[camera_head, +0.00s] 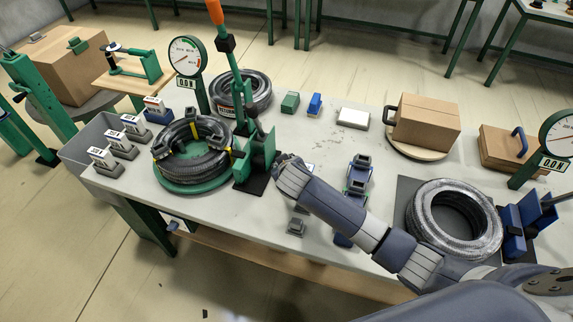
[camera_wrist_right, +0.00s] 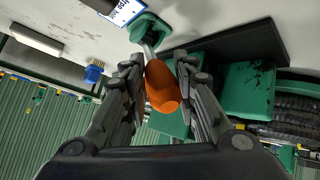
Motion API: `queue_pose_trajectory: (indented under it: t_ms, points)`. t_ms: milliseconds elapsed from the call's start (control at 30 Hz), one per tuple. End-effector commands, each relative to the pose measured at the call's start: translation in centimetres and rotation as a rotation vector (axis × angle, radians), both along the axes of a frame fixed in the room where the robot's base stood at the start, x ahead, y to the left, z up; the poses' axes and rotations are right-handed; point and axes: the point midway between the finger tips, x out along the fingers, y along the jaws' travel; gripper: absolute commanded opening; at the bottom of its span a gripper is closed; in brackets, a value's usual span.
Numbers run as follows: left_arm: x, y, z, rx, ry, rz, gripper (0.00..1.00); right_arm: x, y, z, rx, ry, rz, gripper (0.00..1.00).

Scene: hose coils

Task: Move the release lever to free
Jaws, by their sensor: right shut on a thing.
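The release lever shows in the right wrist view as an orange grip (camera_wrist_right: 162,86) on a short metal shaft, which rises from a green pivot (camera_wrist_right: 150,30). My right gripper (camera_wrist_right: 160,72) is shut on the orange grip, with one finger on each side. In the head view my right gripper (camera_head: 284,162) is beside the green bracket (camera_head: 262,148) of the left station, and it hides the release lever there. A white label card (camera_wrist_right: 124,11) lies by the pivot; its text is not clearly readable. My left gripper is not in view.
A taller green lever with an orange handle (camera_head: 215,12) stands behind the bracket. A banded hose coil (camera_head: 192,150) lies left of it. A blue clamp (camera_head: 357,180) stands right of my gripper, and another coil (camera_head: 453,217) lies beyond my forearm. The table's middle back has free room.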

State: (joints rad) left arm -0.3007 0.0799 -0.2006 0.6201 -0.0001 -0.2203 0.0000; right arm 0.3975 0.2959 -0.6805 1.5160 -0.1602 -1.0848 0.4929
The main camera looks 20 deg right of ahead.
Motion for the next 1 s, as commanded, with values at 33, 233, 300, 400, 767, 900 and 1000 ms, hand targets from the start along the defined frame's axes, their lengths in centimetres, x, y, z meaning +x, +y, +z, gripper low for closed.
queue_pose_trajectory:
  t_ms: [33,233,300,400,767,900,1000]
  points:
    - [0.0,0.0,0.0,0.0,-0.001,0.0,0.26,-0.7,0.7,-1.0,0.013,0.023,0.006,0.0]
    - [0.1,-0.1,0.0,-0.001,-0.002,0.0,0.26,-0.6,0.5,-0.8,0.012,0.019,0.005,0.45]
    - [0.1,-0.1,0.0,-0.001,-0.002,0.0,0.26,-0.5,0.5,-0.7,0.01,0.017,0.004,0.45]
    - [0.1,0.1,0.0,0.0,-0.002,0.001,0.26,-0.4,0.4,-0.5,0.009,0.014,0.003,0.45]
    - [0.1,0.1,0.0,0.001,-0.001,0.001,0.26,-3.0,0.8,2.0,0.011,0.011,0.005,0.45]
    - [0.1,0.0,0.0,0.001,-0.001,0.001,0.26,-4.9,1.2,3.7,0.012,0.013,0.006,0.45]
    - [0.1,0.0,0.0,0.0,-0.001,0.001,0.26,-6.3,1.4,5.0,0.012,0.013,0.006,0.45]
